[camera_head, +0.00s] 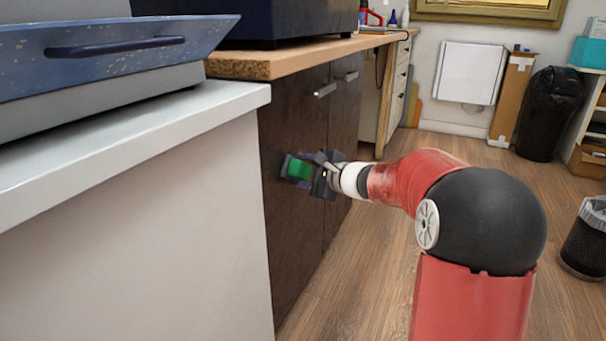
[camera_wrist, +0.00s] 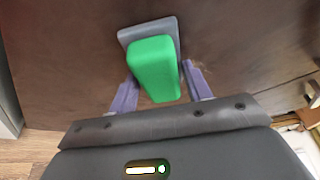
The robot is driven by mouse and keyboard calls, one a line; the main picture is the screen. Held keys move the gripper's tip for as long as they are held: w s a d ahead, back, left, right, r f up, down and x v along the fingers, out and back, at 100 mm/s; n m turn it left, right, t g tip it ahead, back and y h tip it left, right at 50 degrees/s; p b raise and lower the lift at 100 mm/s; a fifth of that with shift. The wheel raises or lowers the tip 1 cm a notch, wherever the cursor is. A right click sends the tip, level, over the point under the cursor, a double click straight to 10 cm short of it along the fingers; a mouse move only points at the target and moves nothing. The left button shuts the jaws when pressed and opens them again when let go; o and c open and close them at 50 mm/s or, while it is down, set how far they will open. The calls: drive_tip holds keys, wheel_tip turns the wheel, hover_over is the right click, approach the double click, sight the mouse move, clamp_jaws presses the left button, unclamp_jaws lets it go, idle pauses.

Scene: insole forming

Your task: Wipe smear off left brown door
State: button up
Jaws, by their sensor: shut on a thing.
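The left brown door (camera_head: 288,232) is the dark cabinet front nearest the white counter. It fills most of the wrist view (camera_wrist: 60,60). My gripper (camera_head: 299,169) is at this door, about mid-height, with its fingers shut on a green block with a grey pad (camera_head: 299,168). In the wrist view the green block (camera_wrist: 154,68) sits between the two purple fingers of the gripper (camera_wrist: 158,88), and its grey pad (camera_wrist: 127,36) faces the door and appears to touch it.
The right brown door (camera_head: 343,128) stands beside it, under a wooden worktop (camera_head: 300,54). Metal handles sit near the door tops. The white counter (camera_head: 130,128) borders the left door. The wooden floor (camera_head: 345,290) in front of the doors is open.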

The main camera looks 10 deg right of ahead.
drive_tip(key=w+d+p, duration=0.2)
drive_tip(key=w+d, duration=0.2)
drive_tip(key=w, duration=0.2)
drive_tip(key=shift+d, duration=0.35)
drive_tip(key=shift+f, duration=0.1)
idle(0.4)
drive_tip(key=shift+s+d+b, duration=0.2)
drive_tip(key=shift+s+d, duration=0.35)
drive_tip(key=shift+d, duration=0.25)
drive_tip(key=shift+s+d+b, duration=0.25)
drive_tip(key=shift+s+d, duration=0.35)
drive_tip(key=shift+d, duration=0.25)
drive_tip(key=shift+s+d+b, duration=0.2)
drive_tip(key=shift+s+d, duration=0.35)
drive_tip(key=shift+d, duration=0.25)
drive_tip(key=shift+s+d, duration=0.9)
drive_tip(key=shift+d, duration=0.3)
